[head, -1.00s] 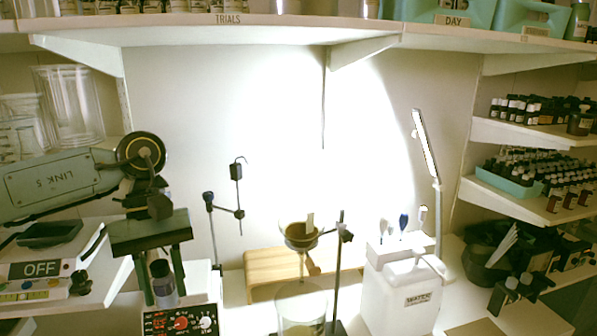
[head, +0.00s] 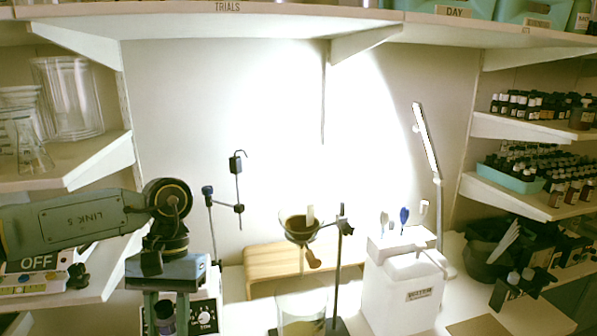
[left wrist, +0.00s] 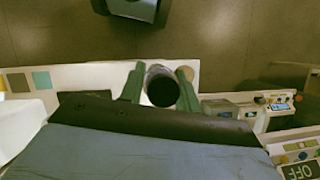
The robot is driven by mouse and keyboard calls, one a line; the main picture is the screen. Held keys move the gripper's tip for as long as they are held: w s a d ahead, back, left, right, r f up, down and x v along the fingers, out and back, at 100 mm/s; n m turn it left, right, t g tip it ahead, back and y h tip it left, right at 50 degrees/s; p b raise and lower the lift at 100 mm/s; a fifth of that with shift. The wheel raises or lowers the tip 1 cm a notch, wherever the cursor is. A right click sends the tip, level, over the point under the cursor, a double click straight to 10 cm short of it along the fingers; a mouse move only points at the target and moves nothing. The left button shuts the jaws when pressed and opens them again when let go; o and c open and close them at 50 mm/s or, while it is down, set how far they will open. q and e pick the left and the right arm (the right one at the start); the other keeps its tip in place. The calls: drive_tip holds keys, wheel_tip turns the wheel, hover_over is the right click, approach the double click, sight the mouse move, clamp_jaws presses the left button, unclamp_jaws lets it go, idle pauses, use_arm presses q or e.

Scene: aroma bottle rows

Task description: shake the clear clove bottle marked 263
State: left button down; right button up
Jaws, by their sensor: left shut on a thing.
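My left gripper (head: 165,312) is shut on a small bottle with a dark cap (head: 163,308), low at the left in the head view. The bottle (left wrist: 161,86) also shows in the left wrist view, seen from above its dark cap between the two green fingers. It is held above the surfaces, and its marking cannot be read. My right gripper is not in view.
A control box with knobs (head: 206,314) is behind the held bottle. A funnel on a stand (head: 300,228) is above a glass beaker (head: 301,306) in the middle. A white container (head: 398,290) stands right of it. Shelves of bottles (head: 540,125) are at right.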

sight(162, 305)
use_arm(q)
wheel_tip(162, 305, up, 5)
drive_tip(key=shift+w+r, duration=0.1)
drive_tip(key=shift+w, duration=0.05)
drive_tip(key=shift+s+f, duration=0.15)
drive_tip(key=shift+f, duration=1.2)
drive_tip(key=shift+s+f, duration=0.15)
drive_tip(key=shift+f, duration=1.2)
drive_tip(key=r, duration=0.3)
drive_tip(key=shift+w+d+r, duration=0.1)
drive_tip(key=shift+w+r, duration=0.15)
drive_tip(key=shift+r, duration=0.35)
drive_tip(key=f, duration=0.4)
drive_tip(key=shift+s+f, duration=0.2)
drive_tip(key=shift+s, duration=0.05)
drive_tip(key=shift+w, duration=0.25)
drive_tip(key=shift+s+r, duration=0.1)
